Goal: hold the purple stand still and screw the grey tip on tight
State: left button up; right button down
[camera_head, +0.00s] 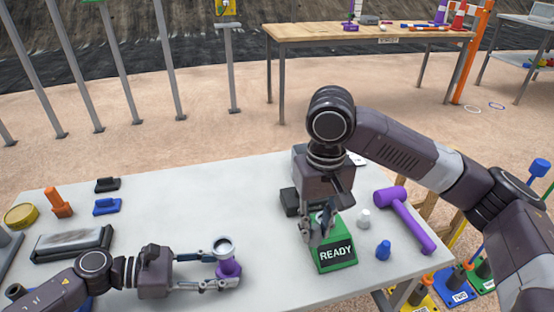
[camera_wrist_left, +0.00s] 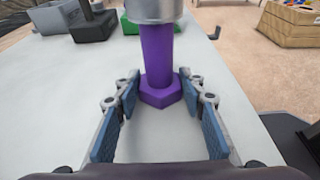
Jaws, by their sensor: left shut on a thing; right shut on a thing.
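The purple stand (camera_head: 229,269) is upright on the pale table, with a grey metal cylinder (camera_head: 223,246) on top. My left gripper (camera_head: 226,271) is closed around the stand from the side. In the left wrist view the stand's purple post (camera_wrist_left: 158,55) rises from a six-sided foot between the fingers, under the metal cylinder (camera_wrist_left: 152,8). My right gripper (camera_head: 318,232) points down at the green READY block (camera_head: 337,256).
A purple mallet (camera_head: 407,215), a white piece (camera_head: 363,218) and a blue piece (camera_head: 383,250) lie right of the green block. A black block (camera_head: 290,202) is beside it. A dark tray (camera_head: 72,243) is at left. The table between the arms is clear.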

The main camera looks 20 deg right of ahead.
jog(key=w+a+r+n, duration=0.1)
jog(key=a+r+n, duration=0.2)
jog(key=a, duration=0.6)
jog(key=w+a+r+n, duration=0.1)
jog(key=a+r+n, duration=0.2)
jog(key=a+r, duration=0.4)
jog(key=a, duration=0.3)
jog(key=shift+f, duration=2.75)
jog(key=shift+f, duration=1.35)
